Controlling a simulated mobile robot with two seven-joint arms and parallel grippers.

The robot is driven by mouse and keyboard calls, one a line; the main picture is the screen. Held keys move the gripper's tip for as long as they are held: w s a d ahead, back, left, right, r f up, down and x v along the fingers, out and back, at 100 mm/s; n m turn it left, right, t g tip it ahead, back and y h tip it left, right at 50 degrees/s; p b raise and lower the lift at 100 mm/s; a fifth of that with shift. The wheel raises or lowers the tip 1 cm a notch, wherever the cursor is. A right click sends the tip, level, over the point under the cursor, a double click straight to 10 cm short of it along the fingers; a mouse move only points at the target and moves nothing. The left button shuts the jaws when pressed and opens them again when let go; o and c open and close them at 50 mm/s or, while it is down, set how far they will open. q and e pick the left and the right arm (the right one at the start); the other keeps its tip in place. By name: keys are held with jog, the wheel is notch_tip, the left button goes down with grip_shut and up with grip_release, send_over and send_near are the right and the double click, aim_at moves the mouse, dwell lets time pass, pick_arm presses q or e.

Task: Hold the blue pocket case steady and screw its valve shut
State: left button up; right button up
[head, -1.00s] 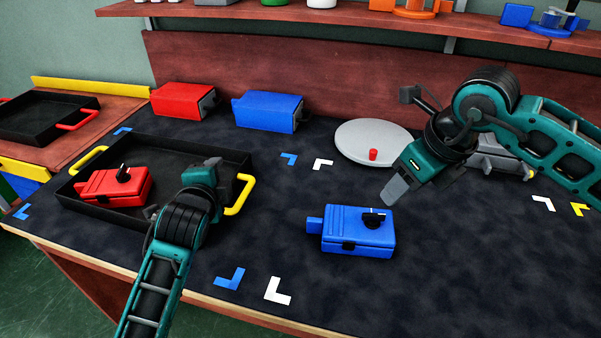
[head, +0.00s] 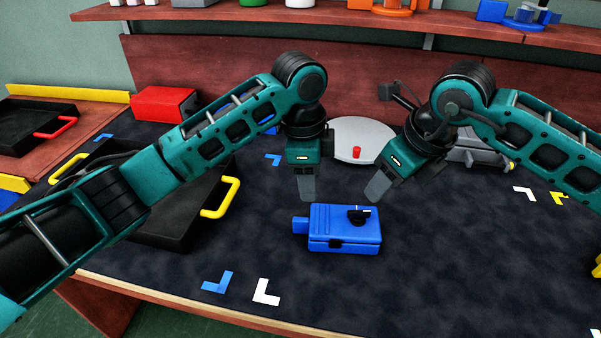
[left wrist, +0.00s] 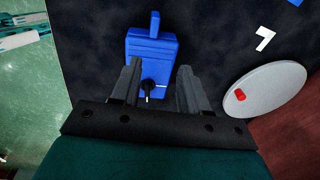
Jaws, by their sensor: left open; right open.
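The blue pocket case (head: 344,236) lies on the dark table in front of both arms. Its black valve knob (head: 359,214) with a white mark sits on top near the right end. My left gripper (head: 308,188) is above and behind the case's left part, open and apart from it. In the left wrist view, the case (left wrist: 152,50) and the knob (left wrist: 149,88) appear between and beyond the open fingers (left wrist: 160,80). My right gripper (head: 378,190) is open and empty, tilted above and behind the case's right end, near the knob but not touching.
A grey disc (head: 345,150) with a red peg (head: 357,153) stands behind the grippers. A black tray with yellow handles (head: 221,198) is at left, partly hidden by my left arm. A red box (head: 163,104) stands behind it.

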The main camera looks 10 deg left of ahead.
aim_at(301, 219)
pick_arm(q)
jog(key=shift+g+y, duration=0.4)
jog(key=f, duration=0.4)
jog(key=a+f, duration=0.1)
jog(key=f, duration=0.7)
jog(key=shift+s+a, duration=0.2)
jog(key=shift+s, duration=0.15)
grip_shut()
dwell(1.1)
